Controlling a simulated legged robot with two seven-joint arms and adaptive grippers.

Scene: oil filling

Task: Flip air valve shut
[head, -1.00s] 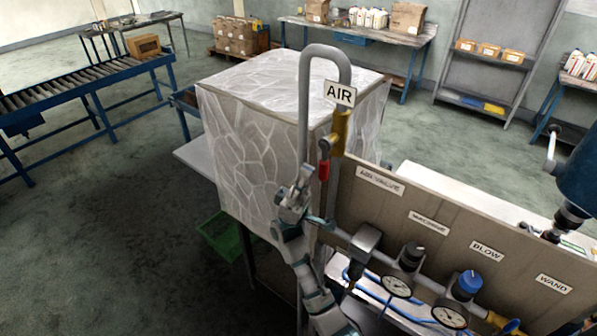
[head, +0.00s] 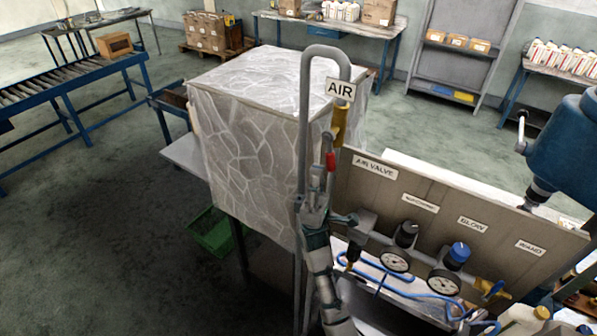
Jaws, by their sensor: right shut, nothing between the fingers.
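The air valve (head: 339,125) is a yellow body on the grey pipe below the white AIR sign (head: 341,89). Its red lever grip (head: 331,162) hangs below the yellow body, pointing down. My right gripper (head: 326,150) comes up from the bottom of the head view. It is shut and empty, fingers pointing up just left of the red grip. I cannot tell whether they touch it. The fingers and wrist partly cover the pipe behind. My left gripper is not in view.
A wrapped box (head: 240,140) stands behind and left of the pipe. The labelled panel (head: 440,212), with gauges (head: 395,260) and blue hoses, is close on the right. A blue machine (head: 568,145) is at the right edge. Open floor lies left.

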